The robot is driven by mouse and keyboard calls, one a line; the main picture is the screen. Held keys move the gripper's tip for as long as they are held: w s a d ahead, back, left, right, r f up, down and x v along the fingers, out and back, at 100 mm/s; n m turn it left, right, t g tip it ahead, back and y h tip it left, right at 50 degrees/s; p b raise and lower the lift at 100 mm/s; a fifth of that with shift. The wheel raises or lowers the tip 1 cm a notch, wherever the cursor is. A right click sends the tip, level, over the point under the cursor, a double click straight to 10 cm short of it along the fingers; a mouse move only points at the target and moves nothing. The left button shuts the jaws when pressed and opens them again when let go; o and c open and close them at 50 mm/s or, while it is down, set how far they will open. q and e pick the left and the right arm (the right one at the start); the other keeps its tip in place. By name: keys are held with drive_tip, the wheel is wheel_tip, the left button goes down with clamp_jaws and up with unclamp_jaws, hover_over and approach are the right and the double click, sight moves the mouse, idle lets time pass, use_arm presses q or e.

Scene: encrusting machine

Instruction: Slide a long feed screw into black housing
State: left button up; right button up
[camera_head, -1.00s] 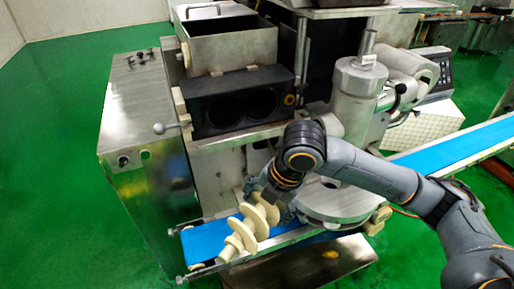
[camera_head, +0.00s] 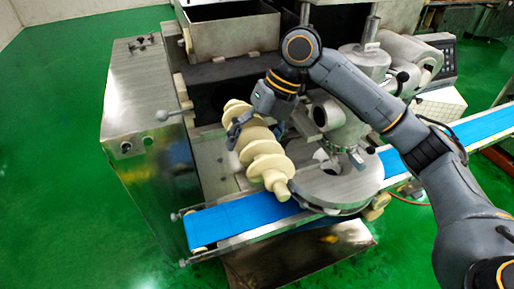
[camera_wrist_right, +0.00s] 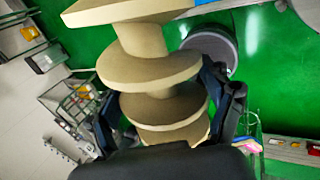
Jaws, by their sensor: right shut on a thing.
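The feed screw (camera_head: 265,160) is cream-coloured with wide round flights. It is tilted in the head view, its upper end toward the housing and its lower shaft end over the blue belt. My right gripper (camera_head: 250,122) is shut on the screw near its upper end. The right wrist view shows the screw (camera_wrist_right: 150,68) between both fingers of my gripper (camera_wrist_right: 170,108). The black housing (camera_head: 215,75) is behind the gripper under a steel hopper. The screw is apart from the opening. My left gripper is not in view.
The steel hopper (camera_head: 232,33) sits above the housing. A steel column (camera_head: 362,62) and round turntable (camera_head: 340,190) stand right of the screw. The blue conveyor belt (camera_head: 230,218) runs below. A steel cabinet (camera_head: 145,100) with a side lever stands left.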

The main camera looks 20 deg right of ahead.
drive_tip(key=shift+w+f+b, duration=0.3)
drive_tip(key=shift+w+f, duration=0.2)
drive_tip(key=shift+w, duration=0.45)
drive_tip(key=shift+s+r, duration=0.1)
drive_tip(key=shift+r, duration=0.1)
drive_tip(key=shift+s+p, duration=0.1)
drive_tip(key=shift+p, duration=0.25)
drive_tip(key=shift+r, duration=0.1)
